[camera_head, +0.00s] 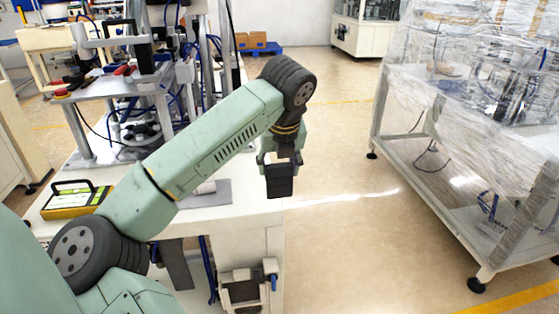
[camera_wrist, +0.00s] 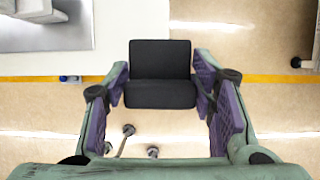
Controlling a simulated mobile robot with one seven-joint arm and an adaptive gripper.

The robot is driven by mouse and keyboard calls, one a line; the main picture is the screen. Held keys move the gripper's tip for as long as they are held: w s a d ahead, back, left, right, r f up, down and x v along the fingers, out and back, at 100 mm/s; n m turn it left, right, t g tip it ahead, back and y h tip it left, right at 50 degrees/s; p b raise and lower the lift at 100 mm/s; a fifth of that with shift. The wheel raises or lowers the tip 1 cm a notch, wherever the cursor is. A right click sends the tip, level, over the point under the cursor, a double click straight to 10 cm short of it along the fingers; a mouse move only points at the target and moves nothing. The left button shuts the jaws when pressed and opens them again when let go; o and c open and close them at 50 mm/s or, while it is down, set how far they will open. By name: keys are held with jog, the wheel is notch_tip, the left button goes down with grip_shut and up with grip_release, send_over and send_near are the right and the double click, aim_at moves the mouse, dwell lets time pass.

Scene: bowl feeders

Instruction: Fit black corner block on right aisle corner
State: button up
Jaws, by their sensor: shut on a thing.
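My gripper (camera_head: 280,160) is shut on the black corner block (camera_head: 280,182). In the head view the block hangs below the fingers, in front of the right edge of the white table (camera_head: 255,205). In the wrist view the block (camera_wrist: 160,74) sits between the purple-padded fingers of my gripper (camera_wrist: 160,88), with an angled, two-faced shape.
A yellow and black device (camera_head: 75,199) and a grey plate (camera_head: 212,192) lie on the table. A machine with posts and cables (camera_head: 140,75) stands behind. Open floor (camera_head: 345,190) lies to the right, up to a plastic-wrapped machine frame (camera_head: 470,110).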

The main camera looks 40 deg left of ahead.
notch_tip(320, 180, down, 6)
jog(key=b, duration=0.3)
jog(key=shift+r, duration=0.2)
notch_tip(320, 180, down, 4)
jog(key=b, duration=0.3)
jog(key=shift+r+b, duration=0.25)
jog(key=shift+b, duration=0.1)
jog(key=shift+f, duration=0.2)
dwell(0.3)
jog(key=o, duration=1.2)
jog(key=shift+c, duration=0.2)
jog(key=shift+r, duration=0.1)
jog(key=v, duration=1.1)
jog(key=shift+s+d+r, duration=0.15)
jog(key=shift+s+r, duration=0.05)
jog(key=shift+r, duration=0.15)
